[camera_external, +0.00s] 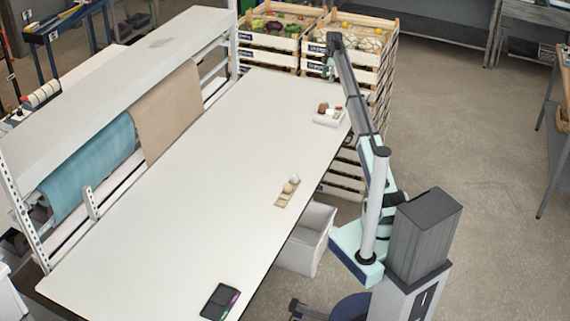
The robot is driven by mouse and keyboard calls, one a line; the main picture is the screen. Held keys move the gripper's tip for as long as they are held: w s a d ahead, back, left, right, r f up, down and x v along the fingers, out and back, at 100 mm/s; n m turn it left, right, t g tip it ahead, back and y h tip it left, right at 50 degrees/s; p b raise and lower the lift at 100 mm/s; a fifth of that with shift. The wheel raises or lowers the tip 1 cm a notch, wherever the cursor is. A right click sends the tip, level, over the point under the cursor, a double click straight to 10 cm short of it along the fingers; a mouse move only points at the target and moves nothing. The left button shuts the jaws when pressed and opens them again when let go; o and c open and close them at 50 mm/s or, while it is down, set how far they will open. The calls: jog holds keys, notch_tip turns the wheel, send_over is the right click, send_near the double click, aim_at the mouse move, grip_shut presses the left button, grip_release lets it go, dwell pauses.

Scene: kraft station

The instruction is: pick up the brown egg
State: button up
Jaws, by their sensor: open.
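A reddish-brown rounded thing (323,107) sits farther back with small red and white things on a white tray (326,122). They are too small to tell which is the brown egg. My gripper (328,72) is open, up in the air at the far end of the table, apart from all of these. Its fingertips are hard to make out.
A long white table (190,205) is mostly clear. A dark flat case (220,302) lies at its near end. A shelf rack with brown (170,110) and blue rolls runs along the left. Stacked wooden crates of produce (270,42) stand behind; a white bin (306,240) is beside the table.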

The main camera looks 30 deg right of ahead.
jog(key=p, duration=0.4)
send_over(323, 105)
jog(key=d, duration=0.1)
jog(key=f, duration=1)
jog(key=shift+w+f, duration=0.3)
jog(key=shift+f, duration=0.1)
jog(key=shift+w+a+f+p, duration=0.15)
jog(key=shift+f+p, duration=0.45)
jog(key=shift+f, duration=1)
jog(key=shift+a+f+p, duration=0.1)
jog(key=shift+f+p, duration=0.5)
jog(key=shift+f, duration=1)
jog(key=c, duration=0.9)
